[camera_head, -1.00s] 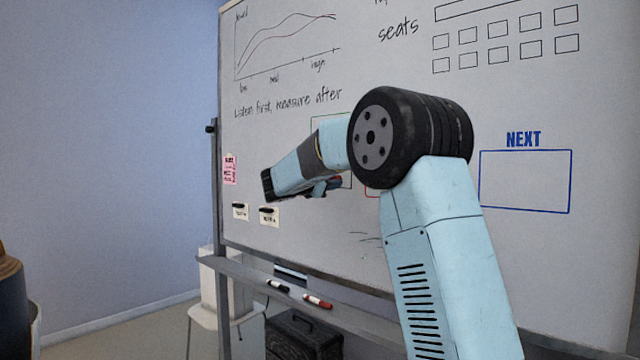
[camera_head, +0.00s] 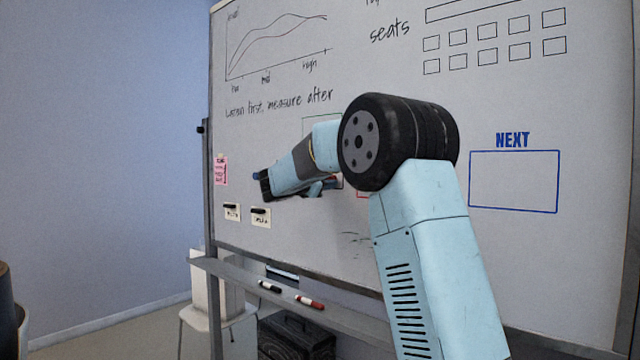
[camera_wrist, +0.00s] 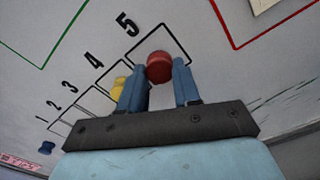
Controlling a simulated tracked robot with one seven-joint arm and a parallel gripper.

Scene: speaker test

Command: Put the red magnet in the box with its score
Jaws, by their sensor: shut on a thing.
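The red magnet (camera_wrist: 159,67) is held between the two blue fingertips of my gripper (camera_wrist: 160,82) in the wrist view. It covers part of the box labelled 5 (camera_wrist: 163,26), at that box's lower side; I cannot tell whether it touches the board. Boxes labelled 1 to 5 run in a slanting row on the whiteboard (camera_head: 420,110). A yellow magnet (camera_wrist: 118,88) shows at about the box labelled 4, partly behind the left finger. In the head view, my gripper (camera_head: 326,186) is mostly hidden by my arm. No score for the red magnet is readable.
A blue magnet (camera_wrist: 46,148) sits beside the low end of the row. Two small cards (camera_head: 232,213) and a pink note (camera_head: 221,170) are on the board's left. A tray (camera_head: 345,316) below holds a black marker (camera_head: 269,286) and a red marker (camera_head: 309,302).

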